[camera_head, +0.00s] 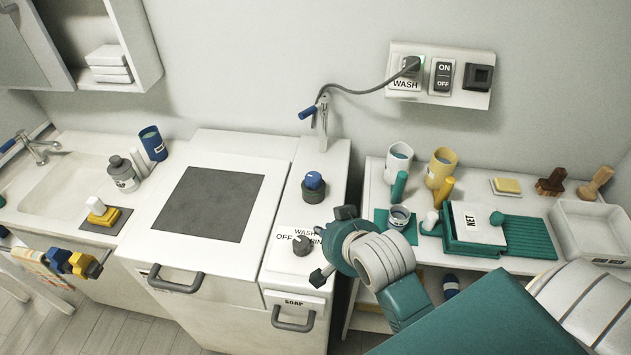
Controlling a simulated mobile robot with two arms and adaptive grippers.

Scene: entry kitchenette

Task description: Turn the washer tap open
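The washer tap (308,112) has a blue lever on a grey upright pipe, against the wall behind the washer's right part. The lever points left and slightly down. A grey line runs from the pipe's top to the WASH socket (406,72). The white washer (280,225) has a blue-topped knob (314,183) and a dark dial (302,244) with printed settings. My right gripper (326,246) is over the washer's front right, close to the dial, with its dark fingers spread and nothing visible between them. It is well below the tap in the picture. My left gripper is not in view.
A shelf unit (375,205) on the right carries cups, a NET box (474,222) and brushes. A white bin (595,230) stands at far right. A sink (60,190) is left.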

